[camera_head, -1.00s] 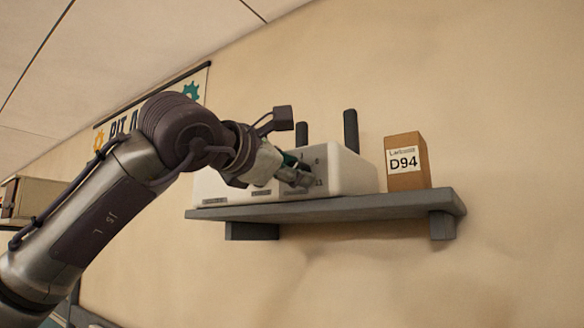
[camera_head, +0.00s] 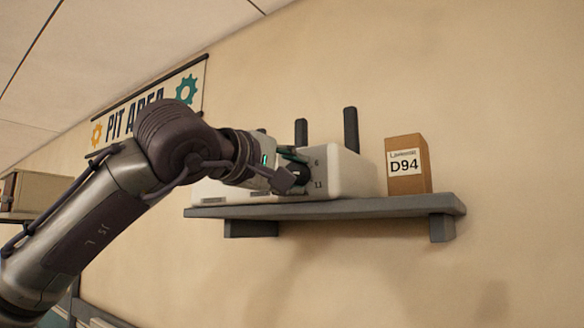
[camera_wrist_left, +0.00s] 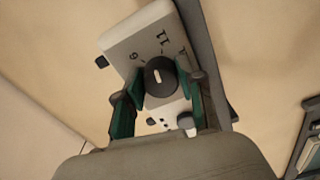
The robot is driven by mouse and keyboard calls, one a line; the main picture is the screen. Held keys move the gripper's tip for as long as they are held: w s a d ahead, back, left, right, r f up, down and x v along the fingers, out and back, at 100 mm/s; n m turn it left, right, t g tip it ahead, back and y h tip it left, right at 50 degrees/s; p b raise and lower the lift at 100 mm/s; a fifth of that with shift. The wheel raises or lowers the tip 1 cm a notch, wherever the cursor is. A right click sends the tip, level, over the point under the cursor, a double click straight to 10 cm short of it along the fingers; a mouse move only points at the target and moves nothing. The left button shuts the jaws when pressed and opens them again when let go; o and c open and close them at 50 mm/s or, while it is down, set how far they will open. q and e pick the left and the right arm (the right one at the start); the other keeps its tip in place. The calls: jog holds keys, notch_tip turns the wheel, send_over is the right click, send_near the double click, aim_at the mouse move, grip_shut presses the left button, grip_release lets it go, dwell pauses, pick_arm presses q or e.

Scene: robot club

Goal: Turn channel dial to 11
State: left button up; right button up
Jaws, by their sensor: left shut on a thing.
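The white radio box (camera_head: 350,177) stands on a grey wall shelf, with printed numbers on its front face. In the left wrist view, the dark round channel dial (camera_wrist_left: 158,76) is on the white face, with 6 and 11 printed around it. A short white mark shows on the dial; I cannot tell which number it points to. My left gripper (camera_head: 292,168) is at the box's front and partly hides the dial in the head view. In the left wrist view its teal fingers (camera_wrist_left: 157,92) lie on either side of the dial, shut on it. My right gripper is not in view.
The grey shelf (camera_head: 400,205) carries a brown box labelled D94 (camera_head: 408,180) to the right of the radio. Two dark upright posts (camera_head: 350,130) rise at the radio's back. A PIT AREA banner (camera_head: 150,105) hangs on the wall behind my arm.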

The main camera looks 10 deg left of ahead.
pick_arm(q)
jog(key=shift+f+m+p, duration=0.1)
jog(key=shift+m+p, duration=0.35)
jog(key=shift+m, duration=1.45)
jog(key=shift+f, duration=0.1)
jog(key=o, duration=1.1)
jog(key=shift+o, duration=0.2)
jog(key=v, duration=1.2)
